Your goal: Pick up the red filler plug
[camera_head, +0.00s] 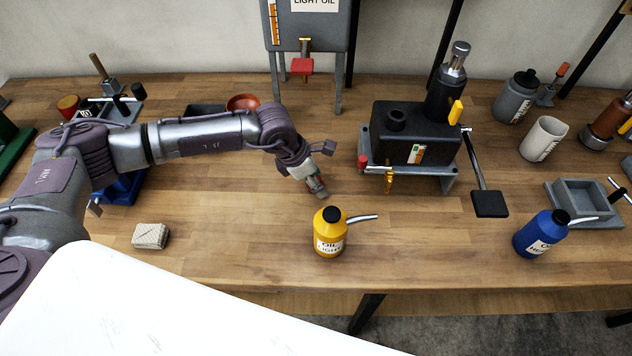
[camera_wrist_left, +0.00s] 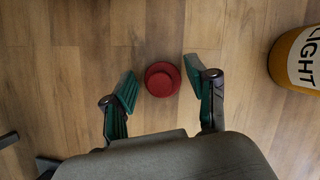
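The red filler plug (camera_wrist_left: 162,79) is a round, stepped red cap on the wooden bench, seen from above in the left wrist view. My left gripper (camera_wrist_left: 160,80) is open, with one green-padded finger on each side of the plug and a gap to it on both sides. In the head view my left gripper (camera_head: 318,187) points down at the bench, behind the yellow oil can, and mostly hides the plug. Whether the fingertips are down at the plug's height is hard to tell. My right gripper is not in view.
A yellow oil can (camera_head: 328,238) stands close by; it also shows in the left wrist view (camera_wrist_left: 299,60). A black pump unit (camera_head: 405,135) on a grey stand is to the right. A blue can (camera_head: 540,234) and a beige block (camera_head: 150,236) stand farther off.

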